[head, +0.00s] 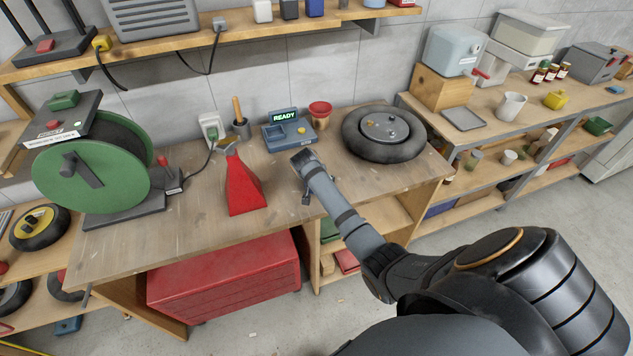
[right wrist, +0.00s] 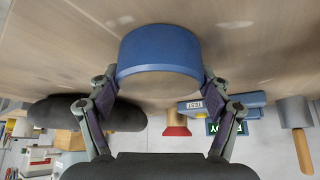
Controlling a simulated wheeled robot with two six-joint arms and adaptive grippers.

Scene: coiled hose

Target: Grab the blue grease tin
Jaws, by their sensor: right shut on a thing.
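The blue grease tin (right wrist: 160,52) is a short round blue can in the upper middle of the right wrist view, between the two fingers of my right gripper (right wrist: 160,88). The fingers are shut on its sides. In the head view my right gripper (head: 305,170) is over the workbench, in front of the READY device, and I cannot make out the tin there. I cannot tell whether the tin touches the bench top. My left gripper is not in view.
On the workbench (head: 130,245) stand a green reel (head: 90,180), a red funnel-shaped thing (head: 242,185), a blue READY device (head: 290,135), a red-topped wooden piece (head: 320,112) and a black wheel (head: 384,135). The front middle of the bench is clear.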

